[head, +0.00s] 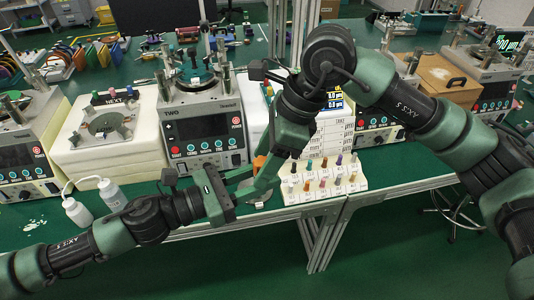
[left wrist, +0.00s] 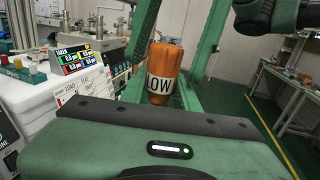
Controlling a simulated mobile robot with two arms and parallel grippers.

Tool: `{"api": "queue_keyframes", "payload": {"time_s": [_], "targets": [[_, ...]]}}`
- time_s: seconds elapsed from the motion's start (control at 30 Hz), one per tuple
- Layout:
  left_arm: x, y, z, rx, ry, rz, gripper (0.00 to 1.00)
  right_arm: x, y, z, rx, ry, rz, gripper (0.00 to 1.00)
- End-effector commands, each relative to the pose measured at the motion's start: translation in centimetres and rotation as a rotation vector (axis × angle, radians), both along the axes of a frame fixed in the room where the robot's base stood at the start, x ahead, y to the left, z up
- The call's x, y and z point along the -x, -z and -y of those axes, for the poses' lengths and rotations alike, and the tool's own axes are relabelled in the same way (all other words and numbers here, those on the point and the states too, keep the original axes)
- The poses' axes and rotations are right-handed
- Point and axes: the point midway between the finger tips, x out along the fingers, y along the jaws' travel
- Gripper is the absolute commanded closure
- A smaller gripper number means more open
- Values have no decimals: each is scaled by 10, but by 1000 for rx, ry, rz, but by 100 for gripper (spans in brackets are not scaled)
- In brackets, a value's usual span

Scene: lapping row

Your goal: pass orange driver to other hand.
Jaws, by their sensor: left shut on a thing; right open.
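The orange driver (head: 260,162) is mostly hidden behind the grippers in the head view; only a small orange patch shows. In the left wrist view the orange driver (left wrist: 166,68) stands between my left gripper's green fingers, with a white band marked LOW facing the camera. My left gripper (head: 246,180) is shut on it, above the front edge of the bench. My right gripper (head: 266,178) is open and comes down from above, its green fingers close beside the driver. Whether they touch it cannot be told.
A white rack (head: 325,186) with several small coloured-handled drivers stands just right of the grippers. The lapping machine marked TWO (head: 203,125) is behind. White bottles (head: 112,194) stand at the left. Open floor lies in front of the bench.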

Motion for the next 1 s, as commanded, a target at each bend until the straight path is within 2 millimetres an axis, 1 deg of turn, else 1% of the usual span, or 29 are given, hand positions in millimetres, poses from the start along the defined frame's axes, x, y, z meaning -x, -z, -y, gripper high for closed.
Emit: {"api": "queue_keyframes", "payload": {"time_s": [0.1,0.13,0.17,0.2,0.27,0.3,0.33,0.37,0.4,0.47,0.83,0.93,1.0], "targets": [[0,0,0,1,0,0,100,0,0,0,0,0,0,44],[0,0,0,1,0,0,100,0,0,0,0,0,0,47],[0,0,0,1,0,0,100,0,0,0,0,0,-1,55],[0,0,0,1,0,0,100,0,0,0,-1,0,-1,66],[0,0,0,1,0,0,100,0,0,0,-1,0,-1,83],[0,0,0,1,0,0,100,0,0,0,-1,0,-1,94],[0,0,0,0,0,0,100,0,0,0,-1,0,-1,100],[0,0,0,0,0,0,100,0,0,0,-1,0,-1,100],[0,0,0,0,0,0,61,0,-1,0,-1,0,-1,100],[0,0,0,0,0,0,45,0,-1,0,-1,0,-1,100],[1,0,-1,0,0,-1,44,0,-1,0,-1,0,0,100],[3,1,-6,1,-1,-3,44,0,-1,0,-1,0,0,100],[6,2,-13,0,-4,-4,44,0,-1,0,-1,0,0,100]]}}
